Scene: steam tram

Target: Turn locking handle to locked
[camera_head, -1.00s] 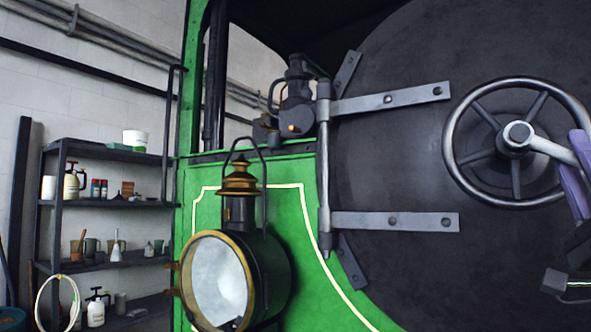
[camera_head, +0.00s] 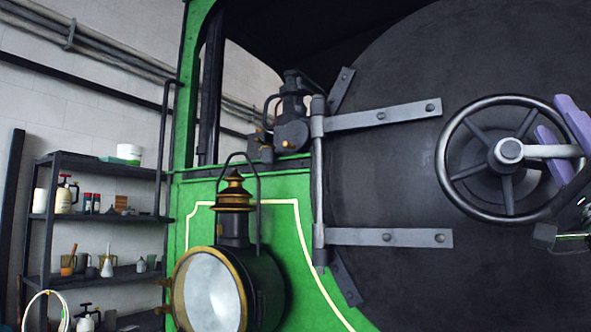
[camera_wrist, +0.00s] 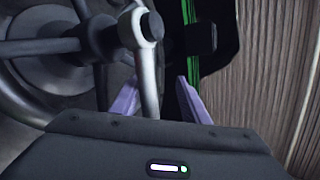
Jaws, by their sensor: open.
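The locking handle (camera_head: 548,151) is a grey metal bar. It runs from a round hub (camera_head: 509,150) at the middle of a dark spoked handwheel (camera_head: 449,128) on the round black door. In the head view it points right, roughly level. My gripper (camera_head: 565,145) has purple fingers, open on either side of the handle's outer part. In the wrist view the handle (camera_wrist: 150,85) passes down between the open fingers (camera_wrist: 157,100). My gripper body hides its far end there. I cannot tell whether a finger touches it.
Hinge straps (camera_head: 385,116) cross the black door (camera_head: 395,180). A brass-rimmed lamp (camera_head: 212,290) stands before the green bodywork (camera_head: 290,190) at lower left. A shelf (camera_head: 100,218) with pots and bottles stands at far left. The handwheel's rim lies close to my gripper.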

